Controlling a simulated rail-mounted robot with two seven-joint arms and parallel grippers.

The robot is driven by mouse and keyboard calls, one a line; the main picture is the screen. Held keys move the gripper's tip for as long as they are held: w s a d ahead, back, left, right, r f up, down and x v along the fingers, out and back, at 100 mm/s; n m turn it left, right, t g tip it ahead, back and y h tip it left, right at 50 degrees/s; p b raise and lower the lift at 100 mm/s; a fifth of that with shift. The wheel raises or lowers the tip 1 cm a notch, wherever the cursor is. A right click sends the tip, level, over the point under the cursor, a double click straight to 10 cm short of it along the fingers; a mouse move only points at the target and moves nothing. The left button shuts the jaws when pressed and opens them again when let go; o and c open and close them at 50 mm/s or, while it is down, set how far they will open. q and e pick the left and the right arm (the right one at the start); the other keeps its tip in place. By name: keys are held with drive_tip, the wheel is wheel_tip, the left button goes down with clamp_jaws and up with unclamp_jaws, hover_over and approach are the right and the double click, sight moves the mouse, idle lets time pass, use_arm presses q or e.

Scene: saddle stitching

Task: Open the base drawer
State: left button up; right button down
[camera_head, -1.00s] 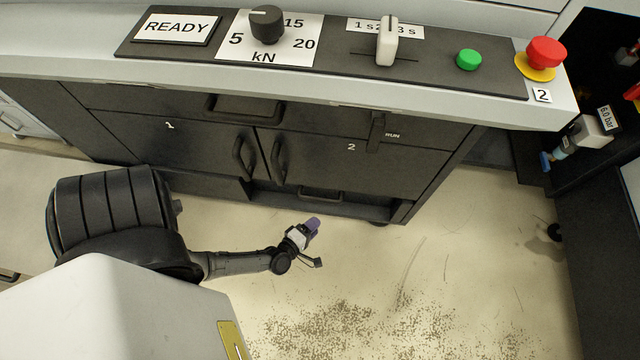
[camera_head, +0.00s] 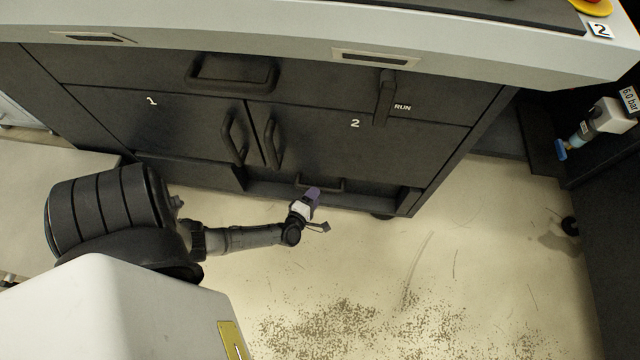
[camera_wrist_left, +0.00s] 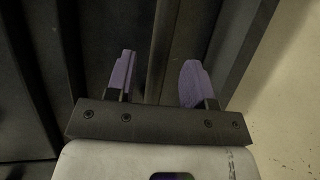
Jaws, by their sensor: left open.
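The base drawer (camera_head: 378,196) is the low dark front under door 2, near the floor. Its dark bar handle (camera_head: 338,183) is partly hidden behind my gripper in the head view. The drawer looks shut. My left gripper (camera_head: 313,192) is at the left part of this handle, with purple finger pads. In the left wrist view my left gripper (camera_wrist_left: 158,78) is open, its two fingers apart, with dark drawer or cabinet surfaces beyond and between them. I cannot tell whether the handle lies between the fingers. My right gripper is not in view.
Above are cabinet doors 1 (camera_head: 165,125) and 2 (camera_head: 385,145) with upright handles, and an upper drawer handle (camera_head: 232,72). The pale floor (camera_head: 450,260) in front is clear apart from scattered specks.

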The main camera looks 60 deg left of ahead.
use_arm(q)
drive_tip(key=shift+b+x, duration=0.75)
drive_tip(key=shift+x, duration=1.5)
drive_tip(key=shift+c, duration=0.4)
clamp_jaws()
